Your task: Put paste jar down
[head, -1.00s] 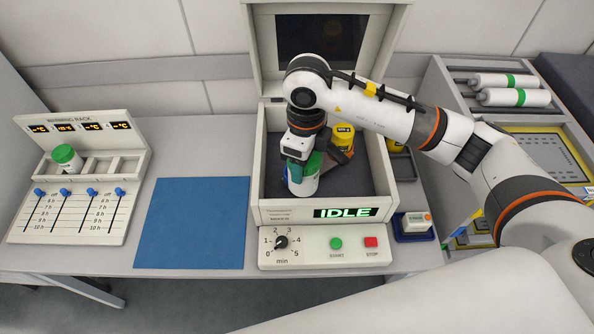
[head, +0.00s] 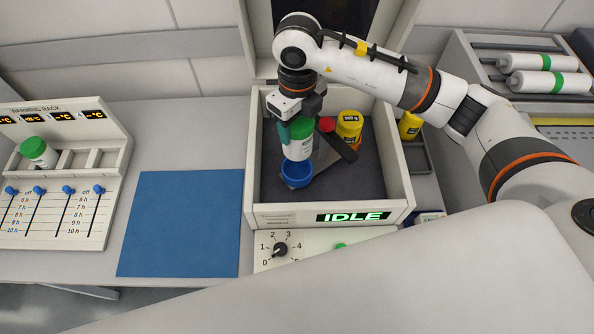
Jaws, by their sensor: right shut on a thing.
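The paste jar (head: 299,149) is white with a green lid. It is upright inside the open machine chamber (head: 401,165). My right gripper (head: 303,125) reaches down from above and is shut on the jar near its lid. A round blue cup holder (head: 296,178) shows directly below the jar. The jar overlaps the holder's back edge in the picture, and it seems held above it. My left gripper is not in view.
A yellow 500 g weight (head: 349,127) stands at the chamber's right. The machine's display reads IDLE (head: 353,217), and its lid is up. A blue mat (head: 182,222) lies clear to the left. A warming rack (head: 122,160) at far left holds another green-lidded jar (head: 38,152).

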